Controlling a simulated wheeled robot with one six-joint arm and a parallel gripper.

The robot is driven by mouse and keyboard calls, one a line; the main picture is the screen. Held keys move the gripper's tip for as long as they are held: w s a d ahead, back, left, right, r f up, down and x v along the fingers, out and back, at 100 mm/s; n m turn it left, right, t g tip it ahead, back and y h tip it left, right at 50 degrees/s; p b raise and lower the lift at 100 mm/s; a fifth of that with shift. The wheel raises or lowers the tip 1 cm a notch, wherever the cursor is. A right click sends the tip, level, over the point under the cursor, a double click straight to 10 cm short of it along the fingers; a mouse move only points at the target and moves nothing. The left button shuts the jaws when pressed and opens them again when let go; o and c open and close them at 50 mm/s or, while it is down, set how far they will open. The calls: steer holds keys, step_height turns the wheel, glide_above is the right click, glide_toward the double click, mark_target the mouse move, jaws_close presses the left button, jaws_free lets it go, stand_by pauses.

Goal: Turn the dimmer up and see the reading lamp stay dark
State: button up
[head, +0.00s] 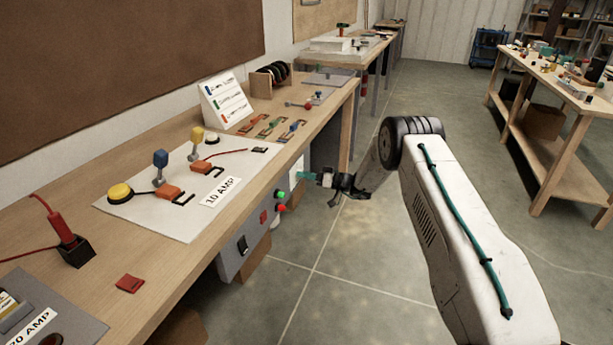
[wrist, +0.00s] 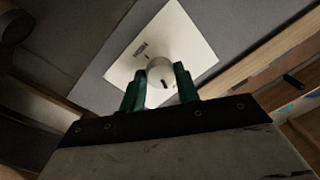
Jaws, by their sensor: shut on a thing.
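The dimmer's round, pale knob (wrist: 159,70) stands out from a square white plate (wrist: 190,38) in the wrist view. A small dark mark shows on the knob's face. My gripper (wrist: 160,82) has its two teal fingers on either side of the knob and is shut on it. In the head view my gripper (head: 305,176) is beside the front of the workbench, below its top. The white plate (head: 298,162) shows only in part there, and the knob cannot be made out. I cannot pick out a reading lamp in either view.
A grey box (head: 235,262) with a black switch and green and red buttons hangs under the workbench edge (head: 215,240). On top lie a white board (head: 215,208) with wired parts and a red block (head: 130,284). Open floor (head: 350,285) lies right of the bench.

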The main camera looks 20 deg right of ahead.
steer(key=shift+s+m+t+h, duration=0.1)
steer(key=shift+m+t+h, duration=0.25)
steer(key=shift+m, duration=8)
steer(key=shift+s+m+t+h, duration=0.1)
steer(key=shift+m+t+h, duration=0.2)
steer(key=shift+m, duration=8.05)
steer(key=shift+f, duration=0.1)
steer(key=o, duration=1)
steer(key=shift+c, duration=0.2)
